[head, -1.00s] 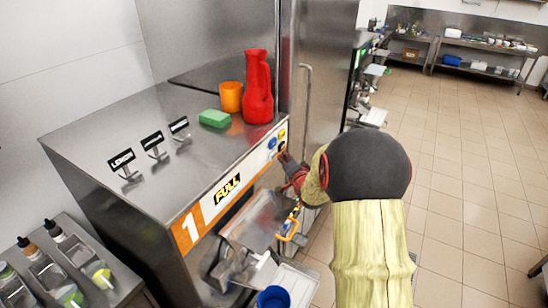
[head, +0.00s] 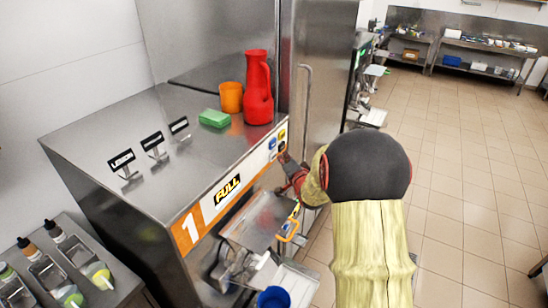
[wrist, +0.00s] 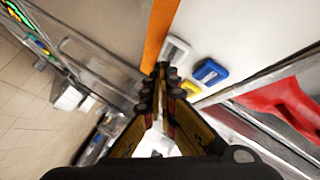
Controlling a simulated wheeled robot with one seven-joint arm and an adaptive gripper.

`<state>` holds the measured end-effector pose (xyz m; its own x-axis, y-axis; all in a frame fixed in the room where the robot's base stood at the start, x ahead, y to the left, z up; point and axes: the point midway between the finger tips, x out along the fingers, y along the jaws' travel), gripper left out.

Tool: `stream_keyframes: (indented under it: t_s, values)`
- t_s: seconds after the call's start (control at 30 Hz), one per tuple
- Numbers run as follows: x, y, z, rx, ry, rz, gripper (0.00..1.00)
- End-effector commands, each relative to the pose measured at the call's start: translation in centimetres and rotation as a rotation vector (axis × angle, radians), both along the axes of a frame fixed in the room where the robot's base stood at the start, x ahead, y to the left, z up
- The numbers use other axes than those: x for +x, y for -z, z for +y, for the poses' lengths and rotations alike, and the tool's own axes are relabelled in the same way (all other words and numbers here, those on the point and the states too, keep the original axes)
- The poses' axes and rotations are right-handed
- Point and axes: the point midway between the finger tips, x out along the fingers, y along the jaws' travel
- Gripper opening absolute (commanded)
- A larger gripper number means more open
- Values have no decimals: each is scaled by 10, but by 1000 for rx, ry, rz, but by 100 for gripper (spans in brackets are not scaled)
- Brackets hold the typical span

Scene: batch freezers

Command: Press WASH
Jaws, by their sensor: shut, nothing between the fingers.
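The front panel of machine 1 (head: 208,204) carries a small cluster of buttons at its right end. In the wrist view I see a blue button (wrist: 210,71), a white-grey button (wrist: 176,50) and a yellow button (wrist: 191,88). The blue button (head: 272,143) and yellow button (head: 282,134) also show in the head view. I cannot read a WASH label on any of them. My gripper (wrist: 161,72) is shut and empty, its tips close to the white-grey and yellow buttons. Contact cannot be told. In the head view my gripper (head: 284,158) is beside the panel's right end, partly hidden by my arm.
A red jug (head: 258,92), an orange cup (head: 231,97) and a green sponge (head: 214,118) stand on the machine top. A steel tray (head: 262,220) and a blue cup (head: 273,298) are below the panel. The tiled floor (head: 460,185) at right is clear.

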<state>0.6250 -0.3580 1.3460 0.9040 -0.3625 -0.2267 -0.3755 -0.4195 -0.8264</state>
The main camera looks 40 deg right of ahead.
Motion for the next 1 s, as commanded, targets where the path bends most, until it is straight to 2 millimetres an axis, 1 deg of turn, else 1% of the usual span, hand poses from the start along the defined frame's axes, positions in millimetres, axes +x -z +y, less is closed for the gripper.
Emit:
stream_keyframes:
  t_s: [0.17, 0.43, 1.0]
  values:
    - [1, 0, 0, 0, 0, 0, 0]
    - [8, 0, 4, -1, -2, 0, 0]
    - [10, 0, 4, 0, 0, 0, 0]
